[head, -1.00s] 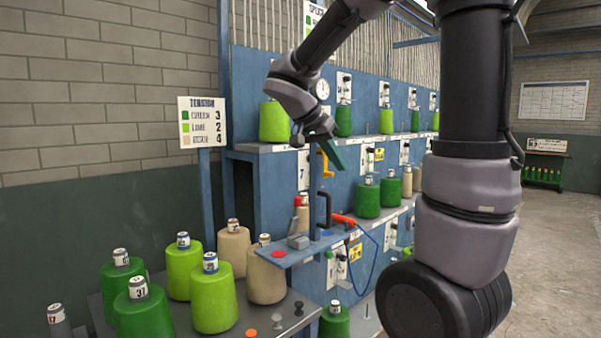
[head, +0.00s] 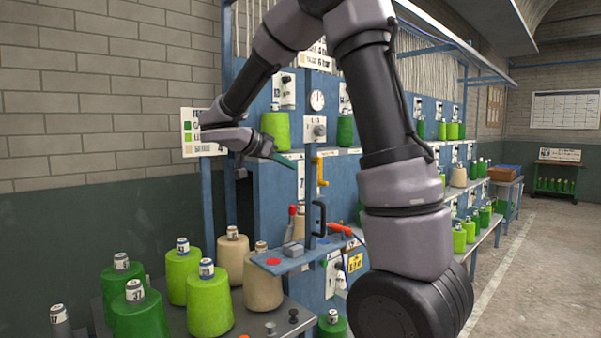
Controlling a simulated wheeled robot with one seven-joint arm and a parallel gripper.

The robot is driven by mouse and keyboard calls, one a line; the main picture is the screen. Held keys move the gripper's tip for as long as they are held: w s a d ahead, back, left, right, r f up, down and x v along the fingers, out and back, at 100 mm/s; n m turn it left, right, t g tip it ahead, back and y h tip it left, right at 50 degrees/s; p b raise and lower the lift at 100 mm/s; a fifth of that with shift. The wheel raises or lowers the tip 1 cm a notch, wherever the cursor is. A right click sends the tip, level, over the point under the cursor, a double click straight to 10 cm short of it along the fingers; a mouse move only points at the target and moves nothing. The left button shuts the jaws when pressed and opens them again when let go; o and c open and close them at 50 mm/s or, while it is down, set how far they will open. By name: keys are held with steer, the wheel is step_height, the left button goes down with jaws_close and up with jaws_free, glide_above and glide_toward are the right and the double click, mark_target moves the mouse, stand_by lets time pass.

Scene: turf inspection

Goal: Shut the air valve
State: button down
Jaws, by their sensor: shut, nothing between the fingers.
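A yellow lever handle (head: 321,172) stands upright on the blue machine front and looks like the air valve's handle, though I cannot be sure. A round white gauge (head: 317,100) is above it, with a grey panel with a small knob (head: 319,130) between them. My gripper (head: 290,163) has green fingers and is shut and empty. It appears just left of the yellow handle in the picture, apart from it; the depth between them is hard to tell.
Green and tan yarn cones (head: 210,303) crowd the table at lower left. A sign board (head: 188,150) stands behind my wrist. Open floor (head: 540,270) lies right.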

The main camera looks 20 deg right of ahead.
mark_target(323, 183)
steer(key=x, duration=1.3)
